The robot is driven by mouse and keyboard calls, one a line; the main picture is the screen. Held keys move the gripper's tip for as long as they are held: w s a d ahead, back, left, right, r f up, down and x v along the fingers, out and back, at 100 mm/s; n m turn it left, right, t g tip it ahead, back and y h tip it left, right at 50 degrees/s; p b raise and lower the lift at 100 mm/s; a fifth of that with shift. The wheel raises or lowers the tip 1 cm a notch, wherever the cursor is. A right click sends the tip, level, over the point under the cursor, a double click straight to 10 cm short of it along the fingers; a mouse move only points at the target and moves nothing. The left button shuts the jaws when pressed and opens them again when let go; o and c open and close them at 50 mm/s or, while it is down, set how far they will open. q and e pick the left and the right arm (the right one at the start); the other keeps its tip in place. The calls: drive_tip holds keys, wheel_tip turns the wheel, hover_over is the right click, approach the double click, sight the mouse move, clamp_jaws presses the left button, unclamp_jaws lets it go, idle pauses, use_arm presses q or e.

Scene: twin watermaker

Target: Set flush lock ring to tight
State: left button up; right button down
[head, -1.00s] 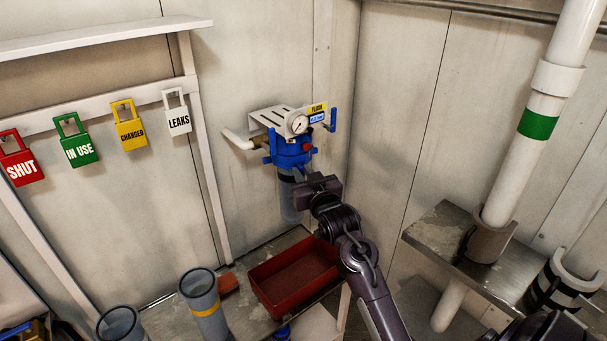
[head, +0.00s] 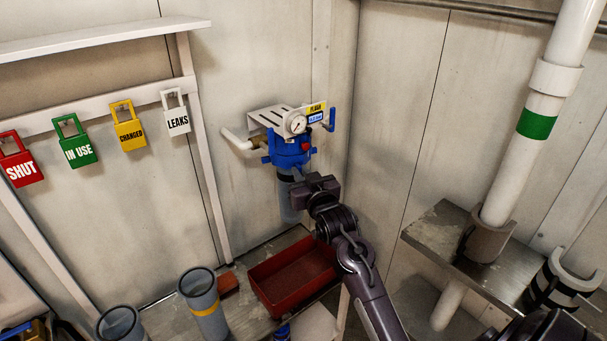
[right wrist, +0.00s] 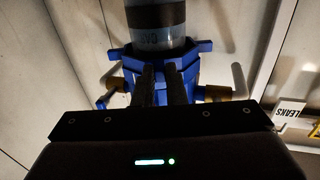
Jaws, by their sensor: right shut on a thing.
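The blue flush housing (head: 290,150) hangs on the wall under a white bracket. A round gauge (head: 297,123) and a yellow FLUSH label (head: 316,107) sit above it. A grey bowl (head: 290,208) with a dark band hangs below. The blue lock ring (right wrist: 195,47), with lugs around it, circles the bowl's top in the right wrist view, where the bowl (right wrist: 155,14) points up. My right gripper (right wrist: 165,72) is shut on the ring, its two dark fingers close together at the ring's near side. The exact contact is hard to see. My left gripper is out of view.
A red tray (head: 262,291) and grey cups (head: 203,305) stand on the bench below. Coloured tags, including a white LEAKS tag (head: 177,122), hang at left. A white pipe with a green band (head: 538,124) stands at right.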

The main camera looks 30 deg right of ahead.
sight(281, 165)
drive_tip(key=shift+a, duration=0.4)
drive_tip(key=shift+w+a+r+p, duration=0.1)
drive_tip(key=shift+w+a+p, duration=0.2)
drive_tip(key=shift+a, duration=0.3)
drive_tip(key=shift+w+a+r+p, duration=0.1)
drive_tip(key=shift+w+a+p, duration=0.1)
drive_tip(key=shift+a+p, duration=0.3)
drive_tip(key=shift+a, duration=0.2)
drive_tip(key=c, duration=1.8)
unclamp_jaws()
drive_tip(key=o, duration=0.3)
drive_tip(key=shift+w+a, duration=0.15)
drive_tip(key=shift+r, duration=0.1)
